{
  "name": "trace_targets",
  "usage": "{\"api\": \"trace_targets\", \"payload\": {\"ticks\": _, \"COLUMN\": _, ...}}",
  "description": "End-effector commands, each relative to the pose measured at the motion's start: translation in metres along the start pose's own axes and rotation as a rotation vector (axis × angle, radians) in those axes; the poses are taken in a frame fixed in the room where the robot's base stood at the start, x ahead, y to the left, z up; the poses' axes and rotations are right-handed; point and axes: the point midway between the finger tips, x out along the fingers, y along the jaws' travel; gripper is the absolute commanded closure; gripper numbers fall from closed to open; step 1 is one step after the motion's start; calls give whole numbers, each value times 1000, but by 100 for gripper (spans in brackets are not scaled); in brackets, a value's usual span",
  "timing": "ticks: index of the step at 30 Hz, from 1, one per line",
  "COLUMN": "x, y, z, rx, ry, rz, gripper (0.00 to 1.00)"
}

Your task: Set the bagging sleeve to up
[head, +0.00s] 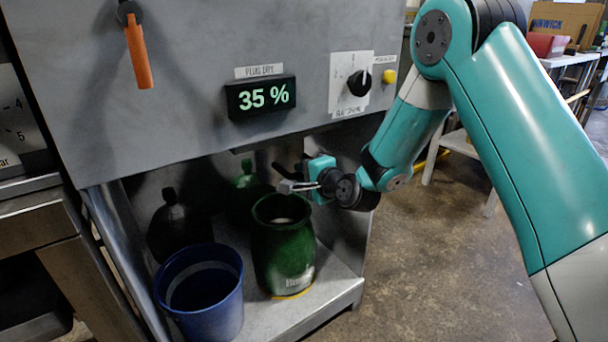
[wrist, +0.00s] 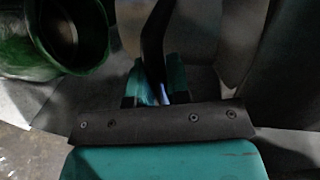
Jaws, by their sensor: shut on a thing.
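My gripper (head: 298,186) is under the machine's front panel, just above and right of the rim of a green container. In the wrist view my gripper (wrist: 152,92) is shut on a narrow dark bar (wrist: 153,42), which runs up between the fingers. The bar seems to be the bagging sleeve's handle, but no label on it can be read. In the head view a short dark piece (head: 280,170) shows beside the fingers. The rest of the sleeve cannot be made out in the shadow.
The green container (head: 283,250) stands on the lower shelf (head: 335,288), with a blue bucket (head: 200,300) to its left. Above are an orange handle (head: 138,55), a display (head: 260,97) reading 35 %, a black knob (head: 359,83) and a yellow button (head: 389,77).

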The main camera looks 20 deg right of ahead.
Motion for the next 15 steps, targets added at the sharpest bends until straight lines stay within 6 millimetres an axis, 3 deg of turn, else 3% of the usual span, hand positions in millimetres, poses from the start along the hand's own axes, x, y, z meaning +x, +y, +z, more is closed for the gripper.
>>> {"api": "trace_targets", "payload": {"ticks": 1, "x": -3, "y": -16, "z": 0, "rx": 1, "ry": 1, "rz": -7, "gripper": 100}}
{"api": "trace_targets", "payload": {"ticks": 2, "x": -3, "y": -18, "z": 0, "rx": 1, "ry": 1, "rz": -7, "gripper": 100}}
{"api": "trace_targets", "payload": {"ticks": 12, "x": -3, "y": -16, "z": 0, "rx": 1, "ry": 1, "rz": -6, "gripper": 100}}
{"api": "trace_targets", "payload": {"ticks": 13, "x": -3, "y": -16, "z": 0, "rx": 0, "ry": 1, "rz": -6, "gripper": 79}}
{"api": "trace_targets", "payload": {"ticks": 15, "x": -3, "y": -15, "z": 0, "rx": 0, "ry": 1, "rz": -5, "gripper": 63}}
